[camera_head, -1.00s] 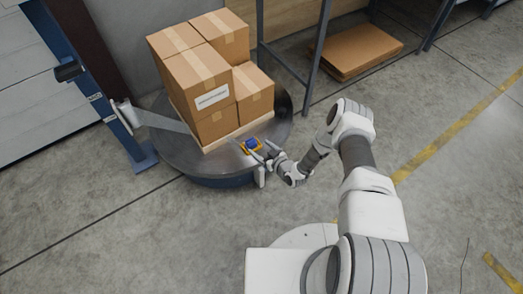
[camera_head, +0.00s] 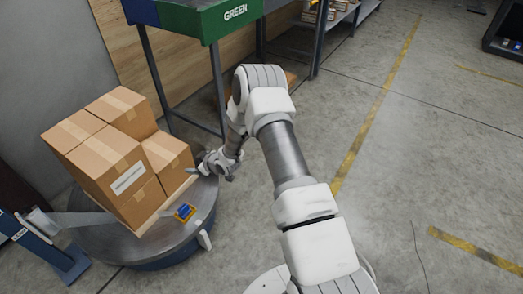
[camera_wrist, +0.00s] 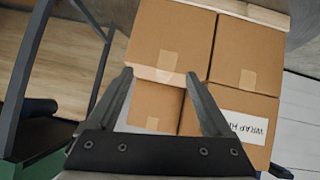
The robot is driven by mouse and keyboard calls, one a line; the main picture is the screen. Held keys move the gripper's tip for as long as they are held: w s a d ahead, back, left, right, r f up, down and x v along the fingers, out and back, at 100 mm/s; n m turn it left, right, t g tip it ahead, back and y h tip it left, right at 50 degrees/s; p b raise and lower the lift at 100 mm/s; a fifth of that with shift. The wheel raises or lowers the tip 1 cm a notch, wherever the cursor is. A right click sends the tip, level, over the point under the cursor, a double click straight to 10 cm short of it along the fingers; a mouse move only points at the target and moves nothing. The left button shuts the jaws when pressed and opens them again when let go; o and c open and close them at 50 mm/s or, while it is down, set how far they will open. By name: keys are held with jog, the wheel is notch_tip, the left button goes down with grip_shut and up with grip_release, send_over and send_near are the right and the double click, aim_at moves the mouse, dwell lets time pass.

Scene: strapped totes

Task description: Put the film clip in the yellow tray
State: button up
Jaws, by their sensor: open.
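A small blue-and-yellow object (camera_head: 185,212) lies on the bare rim of the round turntable (camera_head: 200,225), in front of the stacked cartons. It is too small to tell whether it is the film clip alone or a blue clip on a yellow holder. No other yellow tray shows. My gripper (camera_head: 208,174) is open and empty, above and to the right of that object, beside the cartons' right side. In the wrist view its two fingers (camera_wrist: 161,90) stand apart with cartons beyond them. The object does not show there.
Taped cartons (camera_head: 115,150) are stacked on a pallet on the turntable. A stand with a green bin front marked GREEN (camera_head: 225,20) and a blue part (camera_head: 140,10) beside it rises behind my arm. Its dark legs (camera_head: 155,75) are near my gripper.

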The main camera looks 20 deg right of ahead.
jog(key=d+r+m+h, duration=0.1)
jog(key=d+r+h, duration=0.3)
jog(key=r, duration=1.4)
jog(key=s+d+r+m+g+h, duration=0.1)
jog(key=s+d+r, duration=0.1)
jog(key=s+r, duration=0.4)
jog(key=s+d+r+m, duration=0.1)
jog(key=s+d+r, duration=0.25)
jog(key=r, duration=0.45)
jog(key=s+r+m+g, duration=0.1)
jog(key=s+r, duration=0.2)
jog(key=s, duration=0.7)
jog(key=s+r+m+g, duration=0.1)
jog(key=s+r+m, duration=0.1)
jog(key=s, duration=0.8)
jog(key=s+r+m, duration=0.1)
jog(key=s+r, duration=0.3)
jog(key=s, duration=0.6)
jog(key=shift+s+a+r+m+g, duration=0.15)
jog(key=shift+s+r+m+g, duration=0.15)
jog(key=shift+g, duration=0.1)
notch_tip(320, 180, up, 23)
jog(key=p, duration=2.2)
jog(key=shift+p, duration=0.4)
